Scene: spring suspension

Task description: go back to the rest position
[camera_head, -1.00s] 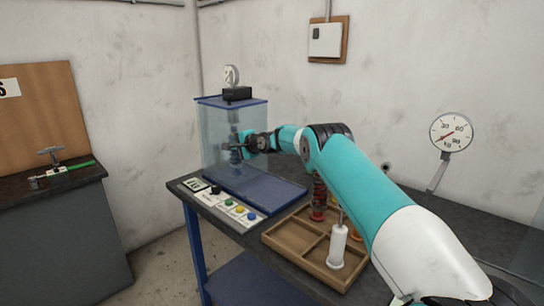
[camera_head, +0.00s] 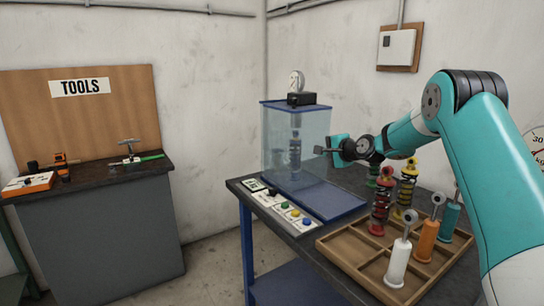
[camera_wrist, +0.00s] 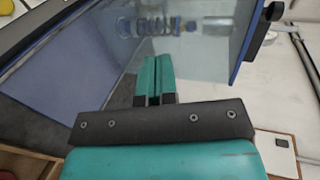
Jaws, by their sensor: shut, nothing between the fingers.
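My gripper (camera_head: 322,150) is shut and empty. In the head view it is held level beside the right side of the glass-walled test machine (camera_head: 296,103). In the wrist view my gripper (camera_wrist: 154,82) shows its two teal fingers together, pointing at the clear wall of the machine (camera_wrist: 215,60). A spring suspension unit (camera_head: 295,150) stands upright inside the machine, behind the clear wall. The same suspension unit shows in the wrist view (camera_wrist: 150,27) through the wall.
A wooden tray (camera_head: 345,262) with several suspension units and cylinders sits on the workbench, right of the machine. Coloured buttons (camera_head: 289,208) line the bench's front edge. A tool bench (camera_head: 95,166) stands at the left, with open floor between the benches.

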